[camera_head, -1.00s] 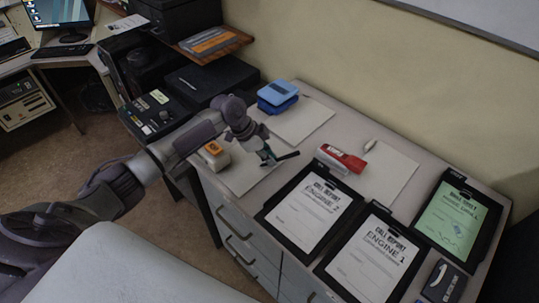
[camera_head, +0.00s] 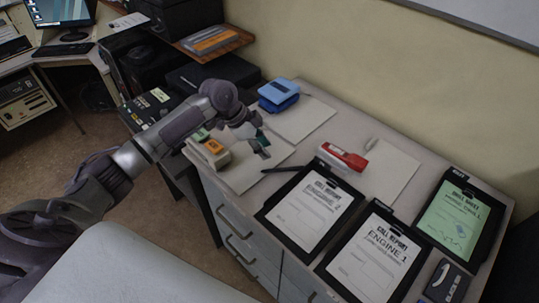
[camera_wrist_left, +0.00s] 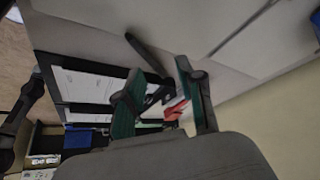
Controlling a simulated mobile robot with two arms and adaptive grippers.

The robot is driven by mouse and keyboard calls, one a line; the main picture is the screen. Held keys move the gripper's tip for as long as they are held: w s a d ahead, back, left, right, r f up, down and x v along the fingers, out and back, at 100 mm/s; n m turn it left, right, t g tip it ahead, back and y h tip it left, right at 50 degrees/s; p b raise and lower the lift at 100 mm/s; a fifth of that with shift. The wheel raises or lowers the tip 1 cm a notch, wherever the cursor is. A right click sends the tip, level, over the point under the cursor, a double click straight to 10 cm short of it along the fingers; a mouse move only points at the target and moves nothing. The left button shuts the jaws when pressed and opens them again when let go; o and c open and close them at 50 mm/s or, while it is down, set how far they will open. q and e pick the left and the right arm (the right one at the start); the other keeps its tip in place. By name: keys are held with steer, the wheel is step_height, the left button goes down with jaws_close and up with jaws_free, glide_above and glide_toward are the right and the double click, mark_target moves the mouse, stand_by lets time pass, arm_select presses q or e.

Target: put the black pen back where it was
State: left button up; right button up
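The black pen (camera_head: 282,169) lies on the desk at the front corner of a white sheet (camera_head: 262,177), close to the top of the Engine 2 clipboard (camera_head: 311,208). My left gripper (camera_head: 264,150) is a little above and behind the pen in the head view, apart from it. In the left wrist view its two green-padded fingers (camera_wrist_left: 160,70) are spread with nothing between them, and the pen (camera_wrist_left: 146,54) shows beyond the tips. My right gripper is in neither view.
A red stapler (camera_head: 342,157) sits right of the pen. An orange-topped block (camera_head: 214,150) stands left of the gripper. A blue box (camera_head: 278,96) is at the back. The Engine 1 clipboard (camera_head: 374,255) and a green-sheet clipboard (camera_head: 458,215) fill the right side.

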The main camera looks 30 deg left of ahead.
arm_select(q)
steer(key=b+v, duration=0.1)
steer(key=v, duration=0.6)
steer(key=shift+a+r, duration=0.2)
steer(key=shift+r, duration=0.15)
steer(key=shift+s, duration=0.1)
